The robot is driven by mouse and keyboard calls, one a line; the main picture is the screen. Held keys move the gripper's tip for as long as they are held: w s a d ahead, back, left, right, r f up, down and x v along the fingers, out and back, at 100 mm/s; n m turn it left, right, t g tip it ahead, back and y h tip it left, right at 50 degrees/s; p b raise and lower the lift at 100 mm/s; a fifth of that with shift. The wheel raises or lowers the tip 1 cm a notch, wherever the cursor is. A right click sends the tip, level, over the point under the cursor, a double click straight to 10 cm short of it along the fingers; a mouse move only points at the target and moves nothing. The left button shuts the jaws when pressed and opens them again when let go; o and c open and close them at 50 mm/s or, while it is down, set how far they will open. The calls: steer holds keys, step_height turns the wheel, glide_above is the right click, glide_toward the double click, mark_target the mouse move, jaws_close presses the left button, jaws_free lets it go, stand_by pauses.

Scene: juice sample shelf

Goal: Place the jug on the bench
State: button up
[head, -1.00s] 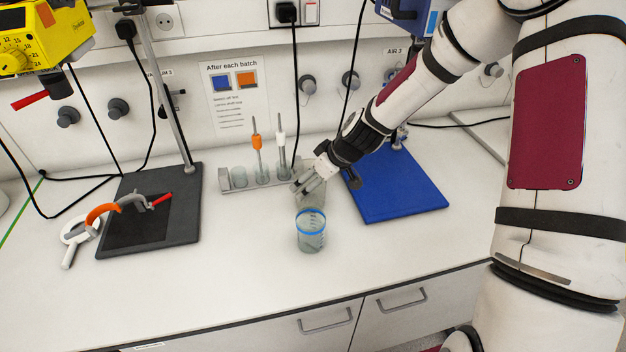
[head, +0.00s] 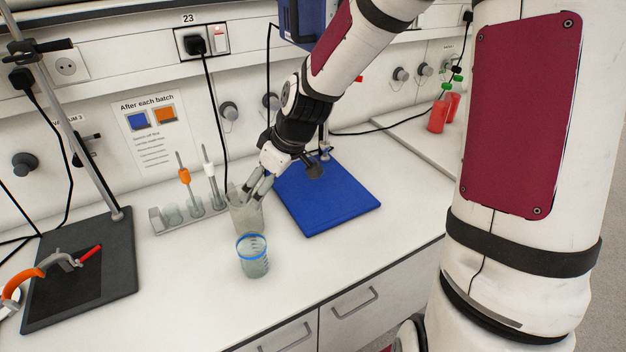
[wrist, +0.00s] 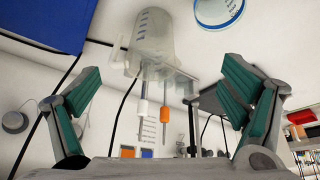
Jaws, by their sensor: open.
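A clear, greyish jug (head: 246,215) stands upright on the white bench (head: 330,255), between the rack and the blue-rimmed beaker. My gripper (head: 255,188) is open at the jug's upper back side, with its fingers overlapping the jug in the head view. Whether they touch it I cannot tell. In the wrist view the jug (wrist: 155,40) appears upside down, with blue scale marks, beyond and between the spread fingers (wrist: 165,75). Nothing is held.
A blue-rimmed beaker (head: 253,262) stands just in front of the jug. A grey rack (head: 180,225) with tubes and pipettes is to its left, a blue stand base (head: 335,205) to its right. Red bottles (head: 438,115) stand far right.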

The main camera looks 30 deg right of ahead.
steer(key=s+r+m+h, duration=0.1)
steer(key=s+r+m, duration=0.2)
steer(key=s+r, duration=0.5)
steer(key=s+r+m+t+h, duration=0.1)
steer(key=s+r+m, duration=0.3)
steer(key=s+r, duration=0.5)
steer(key=s+d, duration=0.1)
steer(key=s, duration=0.6)
steer(key=shift+s+r+h, duration=0.2)
steer(key=shift+h, duration=0.1)
